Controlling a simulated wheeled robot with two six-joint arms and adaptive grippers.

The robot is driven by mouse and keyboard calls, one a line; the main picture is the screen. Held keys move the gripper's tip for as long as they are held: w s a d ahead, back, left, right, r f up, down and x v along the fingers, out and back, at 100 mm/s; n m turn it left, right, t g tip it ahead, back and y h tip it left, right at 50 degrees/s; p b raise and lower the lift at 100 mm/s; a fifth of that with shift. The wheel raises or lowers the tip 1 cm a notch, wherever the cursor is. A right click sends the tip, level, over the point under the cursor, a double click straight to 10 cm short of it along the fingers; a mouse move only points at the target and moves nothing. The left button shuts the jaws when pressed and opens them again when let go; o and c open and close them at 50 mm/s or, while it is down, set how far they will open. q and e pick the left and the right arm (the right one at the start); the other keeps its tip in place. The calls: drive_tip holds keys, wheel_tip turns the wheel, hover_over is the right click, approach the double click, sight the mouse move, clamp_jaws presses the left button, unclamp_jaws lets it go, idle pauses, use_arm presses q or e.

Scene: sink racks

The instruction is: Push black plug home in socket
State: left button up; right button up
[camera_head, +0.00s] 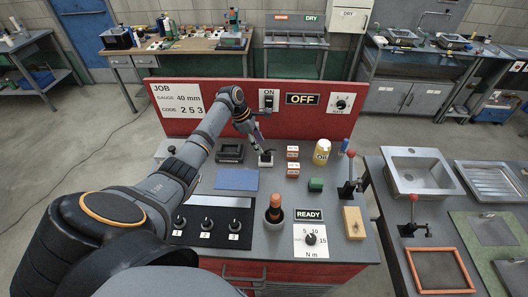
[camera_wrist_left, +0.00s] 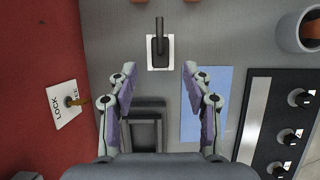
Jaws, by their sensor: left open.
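A black plug-like piece (camera_head: 266,158) stands on a pale plate on the grey bench. In the left wrist view the black piece (camera_wrist_left: 158,46) has a block body and a thin stem, with the white plate (camera_wrist_left: 151,65) around it. I cannot tell how deep it sits. My left gripper (camera_head: 262,147) is just above and beside it. In the left wrist view the left gripper (camera_wrist_left: 158,72) is open and empty, its fingers apart on either side below the plate. My right gripper is not in view.
A black tray (camera_head: 230,151) and blue mat (camera_head: 237,180) lie nearby. A red panel (camera_head: 215,100) rises behind.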

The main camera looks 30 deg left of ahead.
use_arm(q)
drive_tip(key=v, duration=0.4)
drive_tip(key=shift+r, duration=0.2)
drive_tip(key=shift+s+f, duration=0.1)
drive_tip(key=shift+f, duration=0.05)
idle(0.4)
